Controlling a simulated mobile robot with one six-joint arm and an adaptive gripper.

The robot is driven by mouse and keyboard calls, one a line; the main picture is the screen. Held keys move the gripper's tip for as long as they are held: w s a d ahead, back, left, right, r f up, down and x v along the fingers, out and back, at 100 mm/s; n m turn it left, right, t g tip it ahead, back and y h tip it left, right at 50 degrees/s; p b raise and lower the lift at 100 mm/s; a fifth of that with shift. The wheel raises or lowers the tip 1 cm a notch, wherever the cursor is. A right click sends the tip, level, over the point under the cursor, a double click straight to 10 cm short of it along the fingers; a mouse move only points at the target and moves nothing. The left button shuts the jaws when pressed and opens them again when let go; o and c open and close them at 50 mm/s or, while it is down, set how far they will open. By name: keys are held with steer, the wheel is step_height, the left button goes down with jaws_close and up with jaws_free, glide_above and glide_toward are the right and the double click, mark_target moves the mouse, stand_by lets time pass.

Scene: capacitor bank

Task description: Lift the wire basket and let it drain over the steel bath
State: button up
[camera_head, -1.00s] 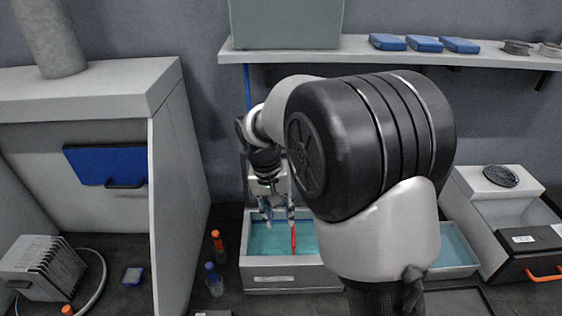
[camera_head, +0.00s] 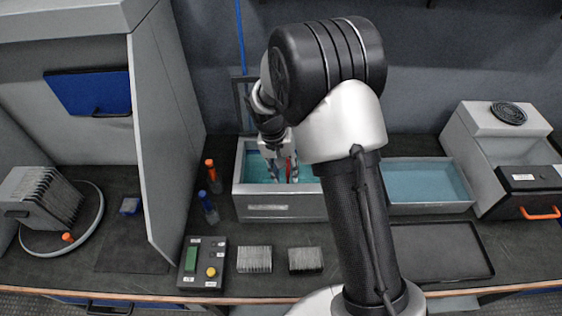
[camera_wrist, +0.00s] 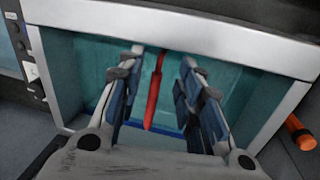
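The steel bath (camera_head: 281,211) stands on the bench left of my arm and holds teal liquid. It fills most of the wrist view, where its pale rim (camera_wrist: 215,38) shows. A red bar (camera_wrist: 153,95), seemingly the wire basket's handle, lies over the liquid; it also shows in the head view (camera_head: 290,172). No wire mesh can be made out. My gripper (camera_wrist: 163,57) points down into the bath. Its fingers stand apart on either side of the red bar, with gaps on both sides. In the head view my gripper (camera_head: 281,178) partly hides the bath.
A second grey tank (camera_head: 428,208) with teal liquid stands right of my arm, beside a grey unit (camera_head: 500,135). Orange- and blue-capped bottles (camera_head: 208,208) stand just left of the bath. A control box (camera_head: 202,263) and two slotted racks (camera_head: 254,260) lie in front.

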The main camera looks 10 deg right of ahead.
mark_target(288, 179)
steer(key=shift+s+d+f+b, duration=0.1)
steer(key=shift+d+f+b, duration=0.15)
steer(key=shift+f, duration=0.9)
steer(key=shift+d+f+b, duration=0.2)
steer(key=shift+f+b, duration=0.05)
steer(key=shift+f, duration=0.85)
steer(key=shift+c, duration=0.5)
jaws_close()
